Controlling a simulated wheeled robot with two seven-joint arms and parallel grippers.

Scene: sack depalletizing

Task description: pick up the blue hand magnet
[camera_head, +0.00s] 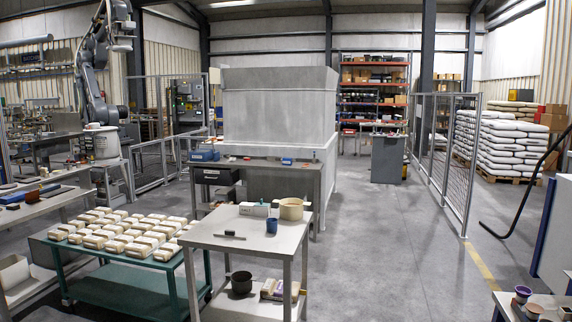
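I cannot single out the blue hand magnet with certainty. A small blue item (287,161) lies on the right part of the grey workbench (262,168) in front of the big grey enclosure; it is too small to make out. A larger blue object (204,155) lies at the left end of the same bench. Neither of my grippers is in view.
A green table (120,278) carries many pale blocks. Open floor (390,240) lies right of the tables, before a mesh fence (450,160).

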